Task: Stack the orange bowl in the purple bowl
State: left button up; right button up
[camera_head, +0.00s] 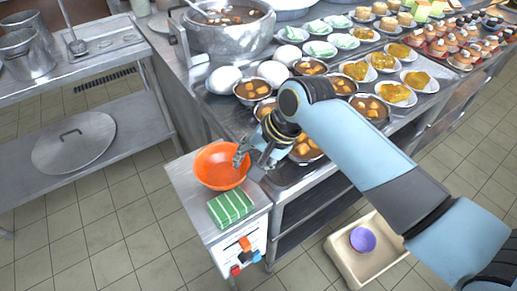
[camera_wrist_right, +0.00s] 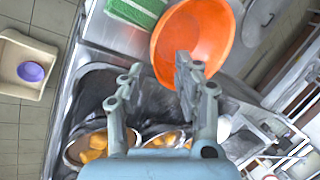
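The orange bowl (camera_head: 221,166) stands upright on a small steel side stand, next to a green striped cloth. It also shows in the right wrist view (camera_wrist_right: 208,32). The purple bowl (camera_head: 362,239) sits in a cream tray low on the right; it also shows at the left of the right wrist view (camera_wrist_right: 31,72). My right gripper (camera_head: 243,158) is at the right edge of the orange bowl. In the right wrist view its fingers (camera_wrist_right: 158,66) are spread apart, with the bowl's near rim appearing between their tips. I cannot tell whether they touch it. My left gripper is not in view.
The green striped cloth (camera_head: 231,206) lies on the steel stand (camera_head: 184,182) in front of the orange bowl. The cream tray (camera_head: 347,268) is near the tiled floor. Several food bowls (camera_head: 252,88) crowd the counter behind my right arm, beside a large pot (camera_head: 229,38).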

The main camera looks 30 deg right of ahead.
jog(key=s+p+v, duration=0.1)
jog(key=v, duration=0.6)
jog(key=x, duration=1.1)
jog(key=shift+w+d+f, duration=0.1)
jog(key=shift+w+f, duration=0.15)
jog(key=shift+w, duration=0.15)
grip_shut()
